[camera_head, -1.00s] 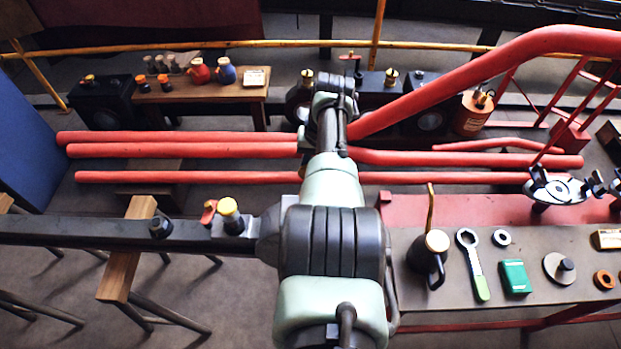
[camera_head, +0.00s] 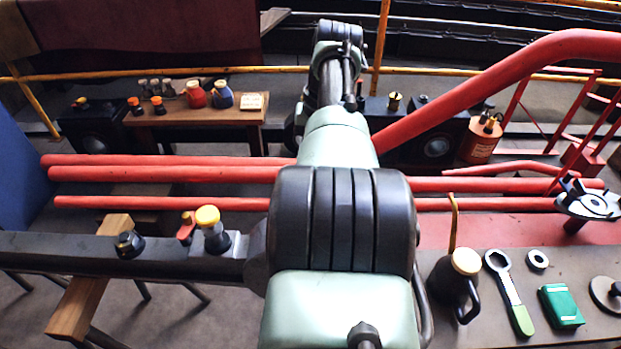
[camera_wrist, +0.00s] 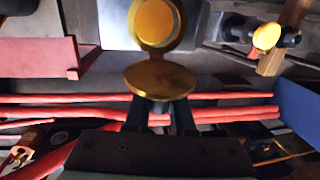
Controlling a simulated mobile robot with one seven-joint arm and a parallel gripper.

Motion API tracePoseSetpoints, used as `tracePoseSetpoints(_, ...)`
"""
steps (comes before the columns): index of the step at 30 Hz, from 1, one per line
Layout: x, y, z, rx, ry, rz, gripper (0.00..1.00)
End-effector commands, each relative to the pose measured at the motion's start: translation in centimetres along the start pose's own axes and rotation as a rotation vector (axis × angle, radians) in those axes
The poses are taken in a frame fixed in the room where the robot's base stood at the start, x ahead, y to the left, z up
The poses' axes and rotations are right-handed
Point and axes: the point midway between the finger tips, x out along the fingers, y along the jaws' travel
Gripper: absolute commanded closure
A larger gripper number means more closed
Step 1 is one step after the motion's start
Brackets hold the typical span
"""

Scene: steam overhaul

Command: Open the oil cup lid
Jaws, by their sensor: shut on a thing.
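In the wrist view my gripper (camera_wrist: 161,108) reaches up from the bottom. Its dark fingers are shut at a flat round brass lid (camera_wrist: 160,80), which covers the fingertips in part. Just beyond it is a round brass oil cup (camera_wrist: 154,23) with a raised rim, cut by the top edge. The lid and the cup's round face lie at different angles and nearly meet at their edges; I cannot tell how they are joined. In the head view my arm hides the gripper and this cup.
Red pipes (camera_head: 170,174) run across below my arm, and a thick red pipe (camera_head: 480,85) rises to the right. A wooden table (camera_head: 190,115) with bottles stands at the back left. A bench (camera_head: 600,335) with tools and an oil can (camera_head: 457,285) is at the front right.

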Motion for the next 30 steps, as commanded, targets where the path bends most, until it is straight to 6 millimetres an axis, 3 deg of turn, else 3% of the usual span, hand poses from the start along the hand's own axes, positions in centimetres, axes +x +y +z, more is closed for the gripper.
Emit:
tracePoseSetpoints(16,-0.15,-0.10,0.33,-0.001,-0.015,-0.002,1.00)
tracePoseSetpoints(17,-0.14,-0.10,0.34,-0.001,-0.016,-0.002,0.74)
tracePoseSetpoints(21,-0.09,-0.07,0.31,-0.001,-0.014,-0.001,0.49)
tracePoseSetpoints(30,-0.08,-0.04,0.27,0.000,-0.012,-0.001,0.48)
